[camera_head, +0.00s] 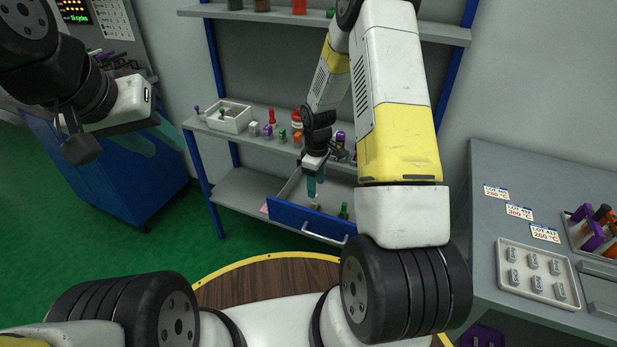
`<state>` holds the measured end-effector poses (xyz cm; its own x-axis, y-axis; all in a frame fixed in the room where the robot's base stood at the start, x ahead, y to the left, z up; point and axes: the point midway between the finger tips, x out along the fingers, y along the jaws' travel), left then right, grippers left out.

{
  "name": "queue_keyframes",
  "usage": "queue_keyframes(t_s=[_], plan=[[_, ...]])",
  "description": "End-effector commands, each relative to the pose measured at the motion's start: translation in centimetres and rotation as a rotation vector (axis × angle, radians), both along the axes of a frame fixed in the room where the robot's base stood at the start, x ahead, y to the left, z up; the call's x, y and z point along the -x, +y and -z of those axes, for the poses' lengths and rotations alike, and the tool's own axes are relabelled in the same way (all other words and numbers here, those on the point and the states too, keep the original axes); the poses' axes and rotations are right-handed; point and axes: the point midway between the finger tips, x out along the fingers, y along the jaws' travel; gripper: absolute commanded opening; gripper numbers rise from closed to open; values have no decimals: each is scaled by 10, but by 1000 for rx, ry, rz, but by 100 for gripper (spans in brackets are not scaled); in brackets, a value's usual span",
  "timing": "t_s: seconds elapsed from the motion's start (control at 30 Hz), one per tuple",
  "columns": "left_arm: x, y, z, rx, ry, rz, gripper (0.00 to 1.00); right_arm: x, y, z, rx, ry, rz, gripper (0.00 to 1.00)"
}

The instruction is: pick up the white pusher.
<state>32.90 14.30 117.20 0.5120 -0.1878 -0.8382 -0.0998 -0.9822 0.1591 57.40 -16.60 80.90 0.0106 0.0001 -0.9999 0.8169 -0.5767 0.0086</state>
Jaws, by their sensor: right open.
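My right gripper (314,192) is open and points down into the pulled-out blue drawer (304,221). A small whitish thing (315,205) shows in the drawer just under its teal fingers. It may be a white pusher, but it is too small and too covered to be sure. A small green piece (343,212) stands in the drawer to its right. Another small white piece (254,128) stands on the shelf above, near the white bin. My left gripper (163,139) is raised at the upper left, away from the shelf. Its finger gap is unclear.
The shelf (225,128) holds a white bin (231,118) and several small coloured pieces, close to my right gripper. A blue cart (125,185) stands at the left. A grey bench with a tray (508,250) of metal parts is at the right.

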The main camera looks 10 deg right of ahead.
Motion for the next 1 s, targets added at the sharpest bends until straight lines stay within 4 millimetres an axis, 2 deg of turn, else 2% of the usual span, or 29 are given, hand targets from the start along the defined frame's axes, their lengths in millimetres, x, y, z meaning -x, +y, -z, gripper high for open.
queue_keyframes(t_s=[0.03,0.37,0.7,0.97,1.0], plan=[[0,0,0,0,0,0,36,1,0,8,1,8,-10,53],[0,0,0,0,0,0,36,1,1,43,1,14,-22,53],[0,0,0,0,0,0,36,2,2,88,1,13,-21,53],[0,0,0,0,0,0,36,2,2,91,1,11,-21,53],[0,0,0,0,0,0,36,2,2,91,1,11,-21,49]])
